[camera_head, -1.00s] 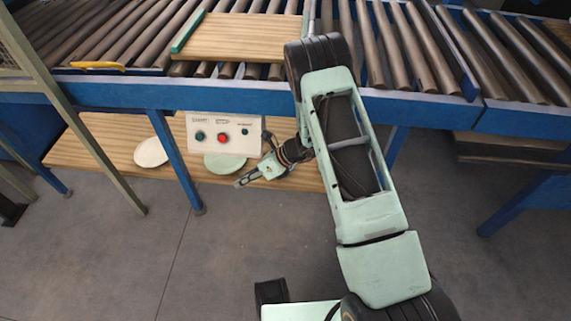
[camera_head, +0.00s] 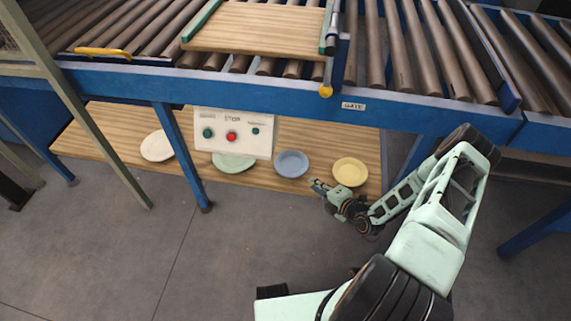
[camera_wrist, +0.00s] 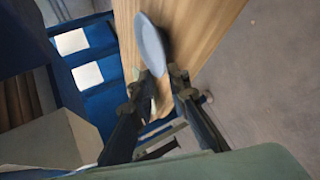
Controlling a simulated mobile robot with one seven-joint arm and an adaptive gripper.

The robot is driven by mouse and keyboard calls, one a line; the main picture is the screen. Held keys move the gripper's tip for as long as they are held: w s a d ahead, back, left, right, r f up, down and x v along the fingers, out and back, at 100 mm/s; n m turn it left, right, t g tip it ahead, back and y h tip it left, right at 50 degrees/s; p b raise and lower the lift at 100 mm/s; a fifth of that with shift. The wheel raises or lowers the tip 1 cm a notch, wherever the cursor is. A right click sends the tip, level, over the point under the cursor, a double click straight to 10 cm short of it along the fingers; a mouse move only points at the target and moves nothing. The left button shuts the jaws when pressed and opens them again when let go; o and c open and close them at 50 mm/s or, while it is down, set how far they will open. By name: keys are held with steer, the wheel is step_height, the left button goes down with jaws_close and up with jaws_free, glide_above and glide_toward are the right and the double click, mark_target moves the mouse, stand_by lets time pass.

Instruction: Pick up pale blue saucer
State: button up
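The pale blue saucer (camera_head: 291,164) lies on the wooden lower shelf (camera_head: 225,184), between the pale green saucer and the yellow saucer. My gripper (camera_head: 316,184) is just right of it and nearer the shelf's front edge. In the wrist view the blue saucer (camera_wrist: 149,46) shows edge-on, just beyond the fingertips of my gripper (camera_wrist: 158,80). The two fingers are apart with nothing held between them. Whether a fingertip touches the saucer's rim cannot be told.
A yellow saucer (camera_head: 350,172) lies right of my gripper. A pale green saucer (camera_head: 234,162) is partly hidden by a control panel (camera_head: 232,133). A white saucer (camera_head: 157,146) lies farther left. The blue conveyor frame (camera_head: 300,97) runs above the shelf.

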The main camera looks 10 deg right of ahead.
mark_target(301, 182)
steer(key=shift+m, duration=0.3)
steer(key=x, duration=0.2)
steer(key=b+x, duration=0.1)
steer(key=x, duration=0.2)
steer(key=shift+w+d+f+b, duration=0.25)
steer(key=shift+w+f+b, duration=0.1)
steer(key=shift+b, duration=0.05)
steer(key=b+x, duration=0.1)
steer(key=x, duration=0.1)
steer(key=b+x, duration=0.1)
steer(key=x, duration=0.1)
steer(key=shift+s+a+f, duration=0.1)
steer(key=shift+a+f, duration=0.05)
steer(key=shift+f, duration=0.15)
steer(key=shift+w+a, duration=0.15)
steer(key=shift+w, duration=0.25)
steer(key=shift+c, duration=0.4)
jaws_close()
